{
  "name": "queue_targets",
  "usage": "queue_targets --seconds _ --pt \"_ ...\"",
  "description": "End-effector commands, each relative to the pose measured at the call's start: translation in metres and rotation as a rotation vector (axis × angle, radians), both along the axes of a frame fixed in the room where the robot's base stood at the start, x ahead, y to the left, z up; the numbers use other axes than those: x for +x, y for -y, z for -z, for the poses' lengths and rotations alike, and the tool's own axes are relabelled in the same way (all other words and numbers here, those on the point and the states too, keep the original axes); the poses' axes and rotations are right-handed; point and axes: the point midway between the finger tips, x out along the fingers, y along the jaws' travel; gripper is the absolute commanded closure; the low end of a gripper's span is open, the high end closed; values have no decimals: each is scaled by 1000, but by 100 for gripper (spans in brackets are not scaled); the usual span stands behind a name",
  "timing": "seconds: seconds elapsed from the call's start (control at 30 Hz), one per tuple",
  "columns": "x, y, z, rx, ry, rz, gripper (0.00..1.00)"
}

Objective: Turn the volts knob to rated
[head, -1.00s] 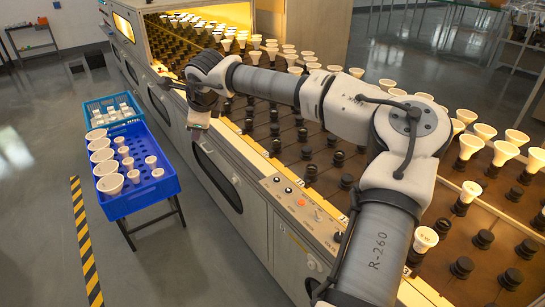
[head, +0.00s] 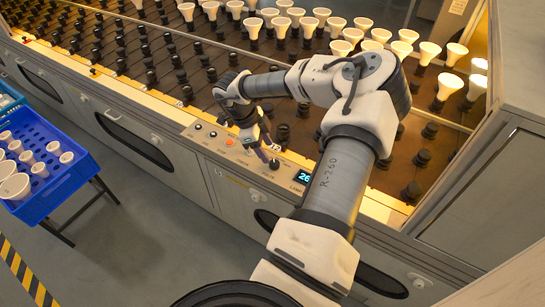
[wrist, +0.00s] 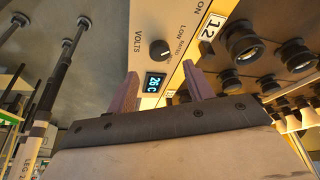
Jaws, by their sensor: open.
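The volts knob (wrist: 160,50) is a round black knob with a pale mark on the control panel, beside the printed words VOLTS, LOW and RATED. I cannot tell for sure which word the mark points to. My gripper (wrist: 159,69) is open, with its two purple fingers apart and nothing between them. In the wrist view the knob lies just beyond the fingertips, apart from them. A small display (wrist: 154,83) reading 26 C sits between the fingers in that view. In the head view my gripper (head: 266,152) is low over the panel, and the display (head: 304,176) is to its right.
An orange button (head: 229,143) and small dark knobs sit left of my gripper on the panel. Rows of sockets, several with white bulbs (head: 281,24), fill the rack behind. A blue crate (head: 75,178) of bulbs stands at the left. A tall cabinet (head: 510,165) is at the right.

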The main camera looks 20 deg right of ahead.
Motion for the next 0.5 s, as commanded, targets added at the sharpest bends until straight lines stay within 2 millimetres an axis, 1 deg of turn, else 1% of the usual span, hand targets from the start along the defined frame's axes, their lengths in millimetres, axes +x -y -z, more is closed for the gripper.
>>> queue_targets --seconds 0.1,0.2,0.33,0.5 --pt "-5 8 21 1 -2 1 48" --pt "-8 13 37 3 -1 0 48" --pt "-9 18 50 2 0 0 48" --pt "-10 21 58 -1 2 -1 48"
